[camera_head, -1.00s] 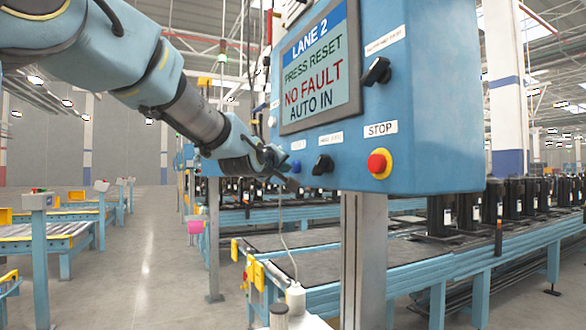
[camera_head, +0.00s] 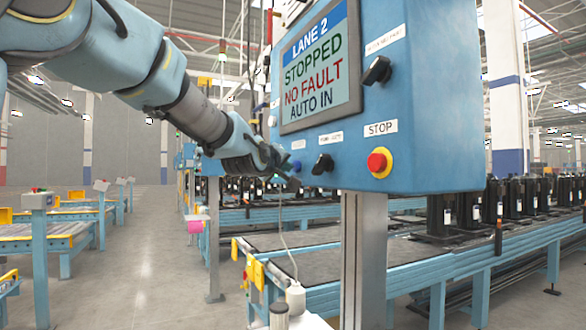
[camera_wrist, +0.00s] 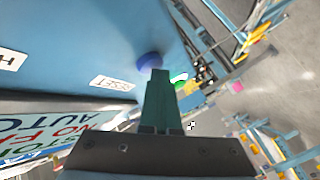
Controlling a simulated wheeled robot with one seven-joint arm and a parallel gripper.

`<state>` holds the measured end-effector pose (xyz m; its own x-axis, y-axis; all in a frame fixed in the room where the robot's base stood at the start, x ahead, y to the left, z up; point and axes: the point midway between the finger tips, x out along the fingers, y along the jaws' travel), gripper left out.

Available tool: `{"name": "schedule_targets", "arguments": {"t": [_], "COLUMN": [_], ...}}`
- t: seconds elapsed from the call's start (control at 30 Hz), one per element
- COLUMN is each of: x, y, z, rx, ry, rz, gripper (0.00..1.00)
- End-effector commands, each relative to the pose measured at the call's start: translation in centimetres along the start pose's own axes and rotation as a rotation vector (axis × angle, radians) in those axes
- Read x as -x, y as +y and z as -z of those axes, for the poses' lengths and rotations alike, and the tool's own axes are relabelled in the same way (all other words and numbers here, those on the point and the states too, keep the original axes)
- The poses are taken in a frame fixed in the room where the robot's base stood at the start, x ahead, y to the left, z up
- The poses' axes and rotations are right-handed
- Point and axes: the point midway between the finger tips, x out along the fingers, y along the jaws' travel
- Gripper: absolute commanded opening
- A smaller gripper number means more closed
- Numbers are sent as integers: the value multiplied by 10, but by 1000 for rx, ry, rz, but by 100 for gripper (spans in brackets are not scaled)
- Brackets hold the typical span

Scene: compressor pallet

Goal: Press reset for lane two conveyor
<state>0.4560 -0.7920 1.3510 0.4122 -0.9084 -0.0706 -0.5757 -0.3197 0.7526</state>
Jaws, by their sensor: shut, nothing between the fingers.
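The blue Lane 2 control box (camera_head: 450,110) stands on a grey post. Its screen (camera_head: 316,68) reads "LANE 2, STOPPED, NO FAULT, AUTO IN". The blue reset button (camera_wrist: 149,61) sits on the panel under a label ending "SET" in the wrist view; it also shows in the head view (camera_head: 296,166). My gripper (camera_head: 291,180) is shut and empty, its tips just beside the button. In the wrist view its fingers (camera_wrist: 158,75) overlap the button's lower edge; I cannot tell whether they touch it. A red stop button (camera_head: 378,162) sits to the right.
Black selector knobs (camera_head: 322,164) and (camera_head: 376,71) stick out of the panel near the buttons. A conveyor (camera_head: 400,262) with black compressors (camera_head: 440,217) runs behind and below the box. Open floor (camera_head: 150,270) lies to the left.

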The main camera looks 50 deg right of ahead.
Motion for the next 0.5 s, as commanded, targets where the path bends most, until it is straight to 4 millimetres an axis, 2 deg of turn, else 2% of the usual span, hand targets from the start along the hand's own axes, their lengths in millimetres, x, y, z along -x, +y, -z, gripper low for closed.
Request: {"name": "schedule_targets", "arguments": {"t": [0.3, 0.5], "x": [11, 12], "y": [-10, -9], "z": [6, 7], "rx": [0, 1], "ry": [1, -1], "rz": [0, 0], "gripper": [0, 0]}}
